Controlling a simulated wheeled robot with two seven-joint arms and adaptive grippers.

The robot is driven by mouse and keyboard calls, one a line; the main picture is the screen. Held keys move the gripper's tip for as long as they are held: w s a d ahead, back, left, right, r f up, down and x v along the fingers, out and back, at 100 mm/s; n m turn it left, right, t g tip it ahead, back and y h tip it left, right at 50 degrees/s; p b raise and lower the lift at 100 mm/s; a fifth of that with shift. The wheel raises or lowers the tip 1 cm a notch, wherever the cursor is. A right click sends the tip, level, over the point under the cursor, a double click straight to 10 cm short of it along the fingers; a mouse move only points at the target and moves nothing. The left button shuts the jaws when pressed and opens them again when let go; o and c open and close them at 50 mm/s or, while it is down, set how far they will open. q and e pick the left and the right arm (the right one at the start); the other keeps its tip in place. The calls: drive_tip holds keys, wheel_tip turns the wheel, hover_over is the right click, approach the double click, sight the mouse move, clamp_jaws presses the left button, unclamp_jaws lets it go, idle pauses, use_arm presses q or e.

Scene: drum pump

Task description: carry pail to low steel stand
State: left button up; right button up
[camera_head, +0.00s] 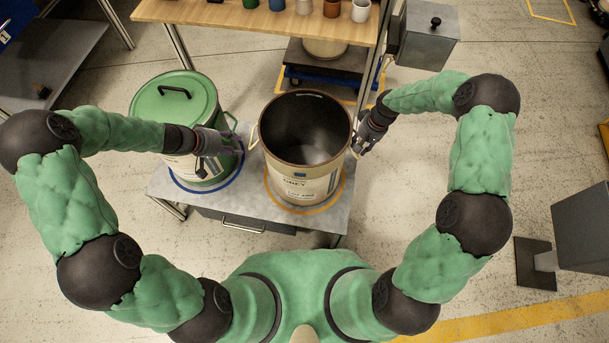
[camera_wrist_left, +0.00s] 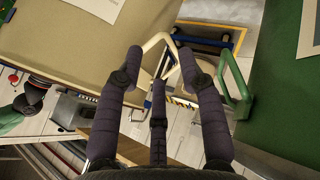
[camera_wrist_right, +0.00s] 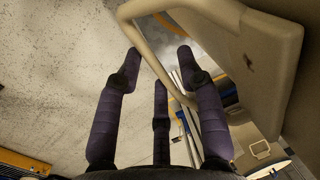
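The pail (camera_head: 300,183) is a large open cream drum with a dark inside and a "GREY" label. It stands upright inside an orange ring on a grey steel-topped table (camera_head: 228,203). My left gripper (camera_head: 236,147) is at its left side; the left wrist view shows the pail's cream handle (camera_wrist_left: 152,43) between spread fingers. My right gripper (camera_head: 361,143) is at its right side; the right wrist view shows the other handle (camera_wrist_right: 147,45) between spread fingers. Contact with either handle is unclear. I cannot tell which surface is the low steel stand.
A green-lidded drum (camera_head: 176,102) stands in a blue ring close beside my left gripper; its green handle shows in the left wrist view (camera_wrist_left: 237,82). A wooden bench (camera_head: 225,15) with several cups is behind. A grey shelf (camera_head: 55,58) is far left.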

use_arm(q)
drive_tip(key=v, duration=0.4)
drive_tip(key=shift+a+r, duration=0.15)
drive_tip(key=shift+r, duration=0.05)
use_arm(e)
wheel_tip(320, 180, up, 12)
drive_tip(key=d, duration=0.2)
drive_tip(key=shift+s+d, duration=0.15)
use_arm(q)
drive_tip(key=shift+s, duration=0.15)
use_arm(e)
drive_tip(key=shift+s+f, duration=0.1)
drive_tip(key=shift+f, duration=0.05)
